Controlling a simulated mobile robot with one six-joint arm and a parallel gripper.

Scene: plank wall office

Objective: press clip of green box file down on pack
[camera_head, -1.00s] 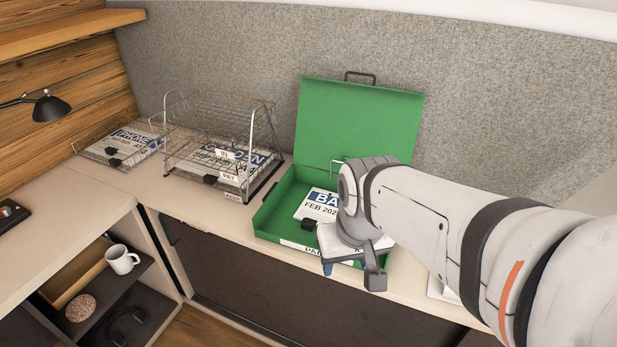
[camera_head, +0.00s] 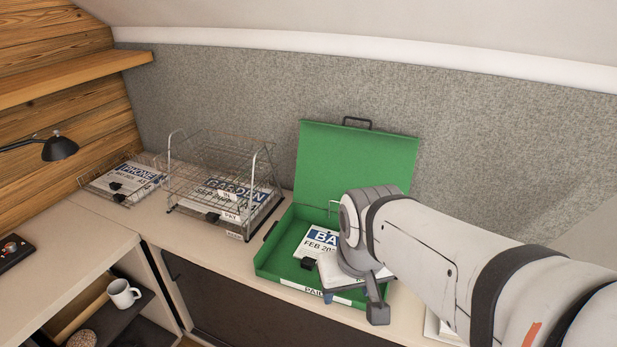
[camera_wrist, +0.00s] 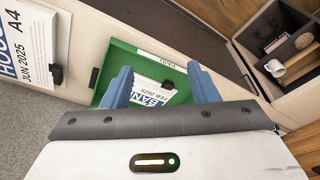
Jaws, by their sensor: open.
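The green box file (camera_head: 356,165) stands open on the counter, lid upright at the back. Its wire clip (camera_head: 333,208) stands raised near the hinge, partly hidden by my arm. The BANK pack (camera_head: 312,243) lies inside with a black binder clip (camera_head: 308,263) on its edge. In the wrist view, the pack (camera_wrist: 150,93) shows between my fingers and the green box wall (camera_wrist: 118,60) beyond. My gripper (camera_wrist: 162,75) is open and empty above the box, its blue fingers apart. The wire clip cannot be made out in the wrist view.
A wire tray rack (camera_head: 222,170) with a GARDEN pack stands left of the box; a PHONE pack (camera_head: 130,178) lies farther left. Another pack (camera_wrist: 25,40) lies on the box's other side. A mug (camera_head: 123,293) sits on a low shelf. The grey partition is behind.

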